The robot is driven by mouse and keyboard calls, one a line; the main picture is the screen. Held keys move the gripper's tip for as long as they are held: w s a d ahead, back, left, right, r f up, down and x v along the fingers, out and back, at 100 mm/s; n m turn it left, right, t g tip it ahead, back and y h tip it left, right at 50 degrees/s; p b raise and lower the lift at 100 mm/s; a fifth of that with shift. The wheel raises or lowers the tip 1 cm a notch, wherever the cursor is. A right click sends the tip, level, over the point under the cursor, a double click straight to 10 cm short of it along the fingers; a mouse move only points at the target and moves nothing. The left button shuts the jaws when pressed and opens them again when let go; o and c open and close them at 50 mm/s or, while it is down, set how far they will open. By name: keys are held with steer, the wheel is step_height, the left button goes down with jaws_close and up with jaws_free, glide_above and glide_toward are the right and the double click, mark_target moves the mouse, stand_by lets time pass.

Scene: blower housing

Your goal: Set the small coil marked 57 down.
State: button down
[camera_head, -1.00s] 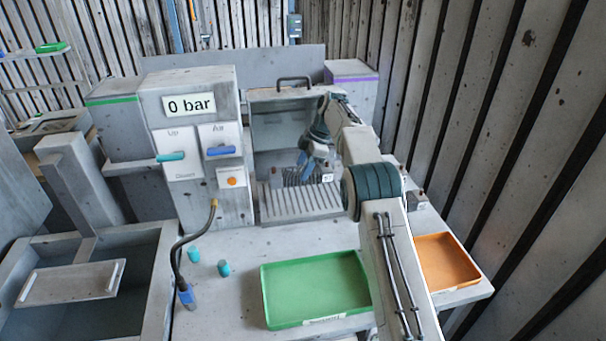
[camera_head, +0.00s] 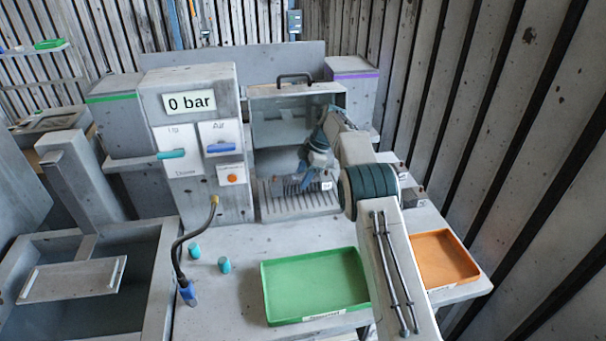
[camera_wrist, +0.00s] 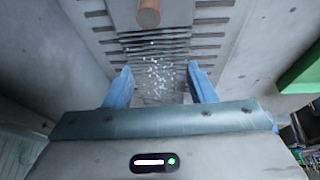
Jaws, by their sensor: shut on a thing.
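The small coil (camera_head: 292,186) is a dark finned block with a white tag (camera_head: 326,186); the tag's number is too small to read surely. It is at the slotted grate (camera_head: 300,206) in the open-fronted housing, upper middle of the head view. Whether it touches the grate I cannot tell. My gripper (camera_head: 304,180) reaches down from above, shut on the coil. In the wrist view the coil's fins (camera_wrist: 158,68), flecked with white specks, lie between my two blue fingers (camera_wrist: 160,85). A copper tube end (camera_wrist: 148,14) shows at the top. The coil's underside is hidden.
The housing has a clear panel and a black handle (camera_head: 295,77). Left of it stands a control block with a "0 bar" sign (camera_head: 190,103). A green tray (camera_head: 315,284) and orange tray (camera_head: 440,258) lie in front. A black hose (camera_head: 178,255) and two teal caps stand left.

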steer(key=c, duration=0.6)
jaws_free()
steer(key=shift+r, duration=0.1)
steer(key=s+p+v, duration=0.1)
steer(key=p+v, duration=0.2)
steer(key=v, duration=1)
steer(key=shift+w+a+r, duration=0.2)
steer(key=shift+w+a, duration=0.05)
steer(key=shift+w, duration=0.15)
